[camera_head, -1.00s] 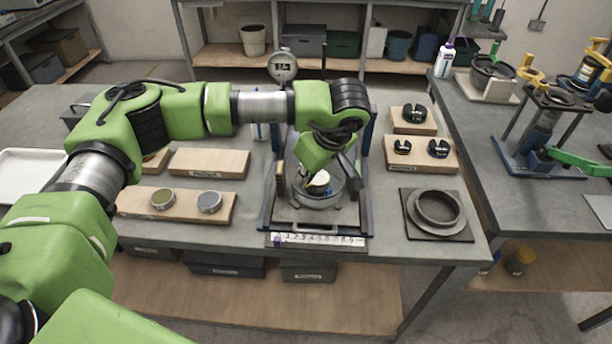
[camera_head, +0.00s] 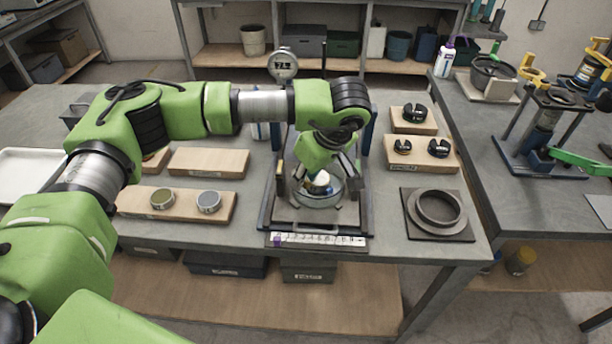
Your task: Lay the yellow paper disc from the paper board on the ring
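My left gripper (camera_head: 320,182) points down over the metal ring (camera_head: 330,202) of the frame in the middle of the table. A small pale, partly yellow piece shows at its fingertips, inside the ring's outline; it may be the yellow paper disc. The fingers and my arm hide much of it, so I cannot tell whether it is gripped or rests on the ring. A wooden board (camera_head: 208,163) left of the frame is bare on top; I cannot tell whether it is the paper board. My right gripper is out of view.
A front-left board (camera_head: 130,203) carries an olive round piece (camera_head: 163,199) and a grey one (camera_head: 209,202). Boards with black slotted pieces (camera_head: 438,148) and a dark ring on a square plate (camera_head: 437,210) stand to the right. A dial gauge (camera_head: 283,66) rises behind my arm.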

